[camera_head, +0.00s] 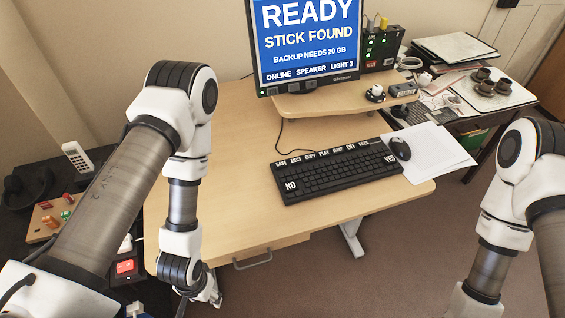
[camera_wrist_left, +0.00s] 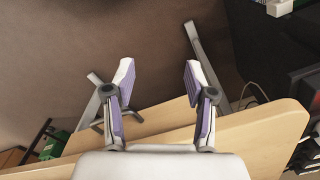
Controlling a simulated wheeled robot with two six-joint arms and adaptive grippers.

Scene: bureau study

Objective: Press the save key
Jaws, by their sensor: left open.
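The black keyboard (camera_head: 335,172) lies on the wooden desk (camera_head: 225,215). The save key (camera_head: 282,163) is at the left end of its top row of white-labelled keys. Larger NO and YES labels mark the keyboard's front left and right ends. My left gripper (camera_head: 210,294) hangs beyond the desk's front left edge, well apart from the keyboard. In the left wrist view it is open and empty (camera_wrist_left: 159,75), over the desk edge and floor. My right arm is at the right, and its gripper is outside the picture.
The monitor (camera_head: 308,40) reads READY, STICK FOUND. A mouse (camera_head: 400,149) and papers (camera_head: 438,150) lie right of the keyboard. A raised shelf (camera_head: 340,101) stands behind. A phone (camera_head: 77,157) and a small board with knobs are at left. The desk left of the keyboard is clear.

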